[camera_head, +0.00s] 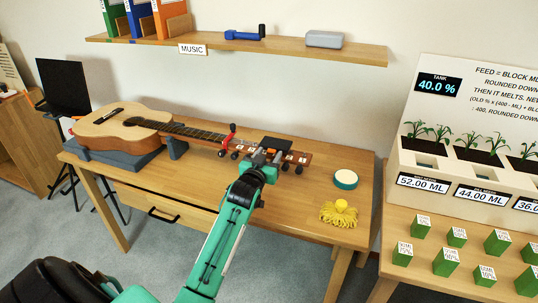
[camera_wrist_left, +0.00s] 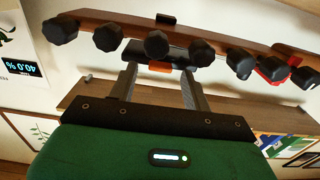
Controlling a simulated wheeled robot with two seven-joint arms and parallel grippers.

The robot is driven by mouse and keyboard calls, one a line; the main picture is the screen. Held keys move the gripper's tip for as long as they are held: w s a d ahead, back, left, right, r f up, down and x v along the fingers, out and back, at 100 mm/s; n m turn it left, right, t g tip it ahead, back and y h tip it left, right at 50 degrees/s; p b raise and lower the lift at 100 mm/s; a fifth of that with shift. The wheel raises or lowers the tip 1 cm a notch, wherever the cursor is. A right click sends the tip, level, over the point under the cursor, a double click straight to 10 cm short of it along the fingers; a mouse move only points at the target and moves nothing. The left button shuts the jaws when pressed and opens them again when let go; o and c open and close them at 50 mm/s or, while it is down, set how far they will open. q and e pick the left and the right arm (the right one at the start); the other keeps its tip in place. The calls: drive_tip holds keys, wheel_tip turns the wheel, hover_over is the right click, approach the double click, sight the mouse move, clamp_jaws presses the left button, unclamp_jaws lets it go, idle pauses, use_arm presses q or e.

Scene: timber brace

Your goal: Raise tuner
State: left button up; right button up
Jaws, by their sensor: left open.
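The guitar (camera_head: 135,130) lies on its back on the table, its neck reaching right. Its headstock (camera_head: 295,157) carries several dark tuning pegs, seen large in the wrist view (camera_wrist_left: 157,43). A dark flat piece, apparently the clip-on tuner (camera_head: 275,143), stands at the headstock. In the wrist view a black part with an orange pad (camera_wrist_left: 160,67) shows between my fingers; I cannot tell whether they touch it. My left gripper (camera_head: 260,156) is open at the headstock's near side and partly hides it. My right gripper is out of view.
A red capo-like piece (camera_head: 229,134) sits on the neck. A round teal tin (camera_head: 345,180) and yellow cloth (camera_head: 338,213) lie right of the headstock. A grey cradle (camera_head: 125,160) supports the guitar. A wall shelf (camera_head: 290,50) hangs above. A planter table (camera_head: 470,250) stands right.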

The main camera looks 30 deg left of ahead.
use_arm(q)
drive_tip(key=shift+w+a, duration=0.1)
drive_tip(key=shift+w, duration=0.25)
drive_tip(key=shift+c, duration=0.4)
clamp_jaws()
drive_tip(key=shift+r, duration=0.1)
